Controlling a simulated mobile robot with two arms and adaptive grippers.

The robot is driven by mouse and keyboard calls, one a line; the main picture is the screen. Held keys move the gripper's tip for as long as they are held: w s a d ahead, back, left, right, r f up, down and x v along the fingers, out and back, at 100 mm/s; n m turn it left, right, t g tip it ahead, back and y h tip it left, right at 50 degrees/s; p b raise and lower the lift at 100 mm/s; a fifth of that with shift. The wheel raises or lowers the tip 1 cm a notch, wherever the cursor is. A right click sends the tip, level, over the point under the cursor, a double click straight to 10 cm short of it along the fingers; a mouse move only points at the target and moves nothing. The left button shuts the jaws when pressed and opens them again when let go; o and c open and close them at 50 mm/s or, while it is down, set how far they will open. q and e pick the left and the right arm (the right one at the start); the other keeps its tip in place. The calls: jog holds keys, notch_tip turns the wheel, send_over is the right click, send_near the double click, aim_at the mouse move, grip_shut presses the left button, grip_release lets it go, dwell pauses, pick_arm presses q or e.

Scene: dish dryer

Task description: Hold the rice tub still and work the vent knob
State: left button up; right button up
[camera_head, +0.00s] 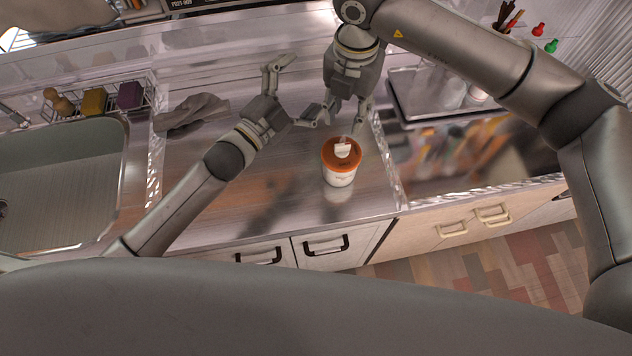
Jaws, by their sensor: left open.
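The rice tub (339,177) is a white round tub with an orange lid, upright on the metal counter. The white vent knob (343,150) shows on top of the lid. My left gripper (303,90) is open and empty, up and to the left of the tub, its fingers spread wide and apart from it. My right gripper (344,120) points down the picture just above the tub's far side. Its fingers are apart with nothing seen between them. I cannot tell its height above the lid.
A sink (65,190) is at the left, with a wire rack (148,92) of sponges behind it. A grey cloth (190,112) lies beside the rack. A dark tray (405,95) with dishes is at the right. The counter left of the tub is clear.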

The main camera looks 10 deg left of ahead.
pick_arm(q)
jog(key=s+d+h, duration=0.1)
jog(key=s+d, duration=0.1)
jog(key=d, duration=0.1)
jog(key=n+g+y, duration=0.4)
jog(key=n+y, duration=0.1)
jog(key=n, duration=0.7)
send_near(340, 161)
jog(key=f, duration=0.1)
jog(key=w+f, duration=0.2)
jog(key=f, duration=0.1)
jog(key=shift+a, duration=0.1)
jog(key=x, duration=1)
jog(key=shift+w+f, duration=0.15)
jog(key=shift+w, duration=0.05)
